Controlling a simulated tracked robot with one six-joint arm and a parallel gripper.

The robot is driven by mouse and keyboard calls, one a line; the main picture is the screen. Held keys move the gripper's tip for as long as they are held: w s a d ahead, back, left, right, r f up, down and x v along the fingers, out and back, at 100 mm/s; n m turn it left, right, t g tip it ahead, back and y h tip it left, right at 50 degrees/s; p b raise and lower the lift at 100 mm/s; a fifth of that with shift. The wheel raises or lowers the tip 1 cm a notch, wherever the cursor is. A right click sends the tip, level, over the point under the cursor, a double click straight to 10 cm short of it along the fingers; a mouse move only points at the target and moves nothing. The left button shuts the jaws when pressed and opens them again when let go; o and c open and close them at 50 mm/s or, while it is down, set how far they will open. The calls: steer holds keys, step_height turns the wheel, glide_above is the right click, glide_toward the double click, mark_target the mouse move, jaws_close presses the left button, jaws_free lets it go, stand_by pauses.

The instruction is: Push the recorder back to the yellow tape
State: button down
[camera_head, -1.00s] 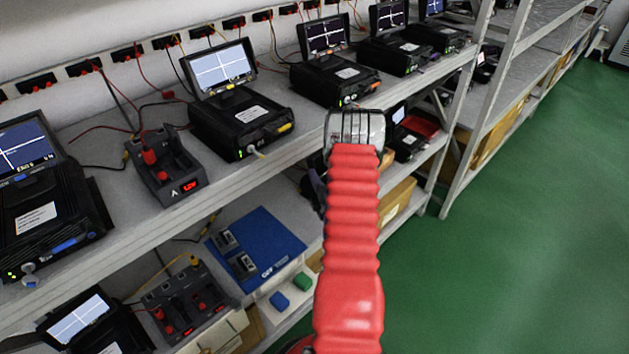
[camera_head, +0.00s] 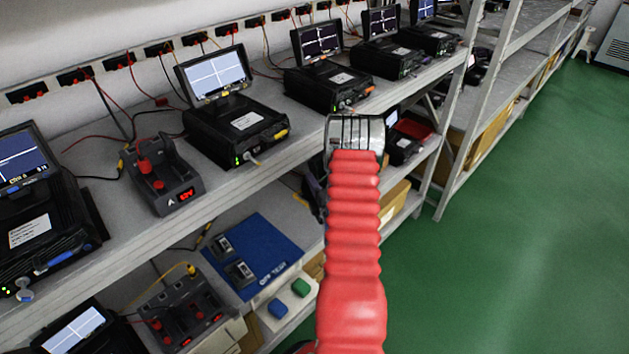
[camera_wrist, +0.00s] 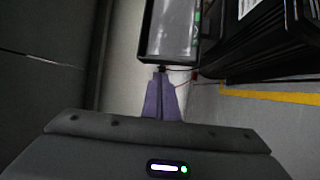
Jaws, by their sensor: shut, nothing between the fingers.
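In the wrist view, a black recorder body (camera_wrist: 262,42) fills the upper right, and a framed screen (camera_wrist: 172,28) hangs at top centre. I cannot tell whether the two belong together. Yellow tape (camera_wrist: 275,96) runs across the pale surface below the black body. My gripper (camera_wrist: 162,78) shows as two purple fingers, shut together and empty, their tips just below the screen frame. Contact cannot be told. In the head view my red-sleeved arm hides most of the gripper. Several black recorders stand on the upper shelf, one (camera_head: 235,130) left of my arm.
A grey battery charger (camera_head: 162,178) with red knobs stands on the upper shelf. The lower shelf holds a blue case (camera_head: 255,250), another charger (camera_head: 182,312) and small boxes. A rack post (camera_head: 455,115) rises right of my arm. The green floor (camera_head: 510,220) is clear.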

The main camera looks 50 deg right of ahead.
steer(key=w+a+v, duration=0.1)
steer(key=a+v, duration=0.1)
steer(key=v, duration=0.8)
steer(key=shift+s+a, duration=0.15)
steer(key=shift+s, duration=0.05)
steer(key=shift+s, duration=0.1)
stand_by(0.4)
